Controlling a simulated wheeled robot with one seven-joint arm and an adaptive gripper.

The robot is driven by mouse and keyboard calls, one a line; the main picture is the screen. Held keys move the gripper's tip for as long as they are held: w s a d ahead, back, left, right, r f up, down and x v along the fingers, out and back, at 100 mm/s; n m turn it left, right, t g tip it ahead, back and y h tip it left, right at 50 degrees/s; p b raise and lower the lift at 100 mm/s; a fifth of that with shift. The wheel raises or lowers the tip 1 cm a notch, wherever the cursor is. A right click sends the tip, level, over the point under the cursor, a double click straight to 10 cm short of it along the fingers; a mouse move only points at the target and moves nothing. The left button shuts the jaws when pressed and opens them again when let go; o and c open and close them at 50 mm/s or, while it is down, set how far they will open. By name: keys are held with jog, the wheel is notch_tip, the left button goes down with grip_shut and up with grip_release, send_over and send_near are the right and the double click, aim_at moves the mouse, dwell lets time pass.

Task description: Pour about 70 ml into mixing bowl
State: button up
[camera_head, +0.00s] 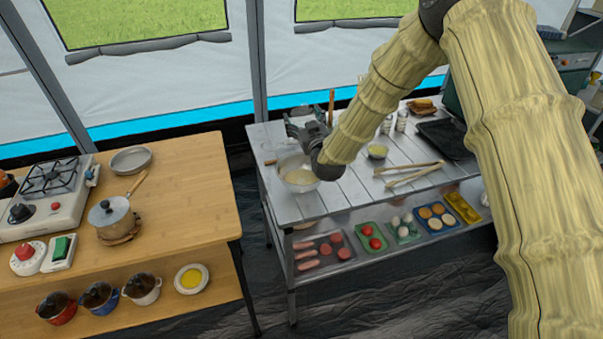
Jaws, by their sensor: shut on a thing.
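The mixing bowl (294,184) is a metal bowl on the left part of the slatted metal table, with pale contents inside. My gripper (297,130) is at the end of my sleeved arm, just behind and above the bowl in the picture. It is shut on a greyish, clear-looking vessel (301,114), which is small and partly hidden by the gripper. I cannot tell its tilt or how much liquid it holds. No stream into the bowl is visible.
The metal table (345,200) also holds a small bowl (377,151), wooden tongs (410,172) and a black tray (447,137). Food trays fill its lower shelf. A wooden table (185,190) with a stove (45,195) and pot (110,215) stands left, across a gap.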

aim_at(302, 114)
jog(key=shift+s+r+n+t+y+b, duration=0.35)
jog(key=shift+s+r+t+b, duration=0.2)
jog(key=shift+s+r+t, duration=0.45)
jog(key=shift+s+a+r+n+t+y+b, duration=0.1)
jog(key=shift+s+r+n+t+y+b, duration=0.2)
jog(key=shift+b, duration=0.55)
jog(key=shift+s+r+n+t+b, duration=0.25)
jog(key=shift+r+t+b, duration=0.1)
jog(key=shift+t+b, duration=0.05)
jog(key=shift+y, duration=0.35)
jog(key=shift+s+r+n+t+y+b, duration=0.15)
jog(key=shift+n+t+y+b, duration=0.2)
jog(key=shift+b, duration=0.4)
jog(key=shift+s+r+n+t+y+b, duration=0.2)
jog(key=shift+r+n+t+y+b, duration=0.2)
jog(key=shift+r, duration=0.15)
jog(key=shift+s+r+n+t+y+b, duration=0.15)
jog(key=shift+r+n+t+y+b, duration=0.15)
jog(key=shift+r, duration=0.25)
jog(key=shift+r+n+t+y, duration=0.25)
jog(key=shift+r+n, duration=0.1)
jog(key=shift+r, duration=0.45)
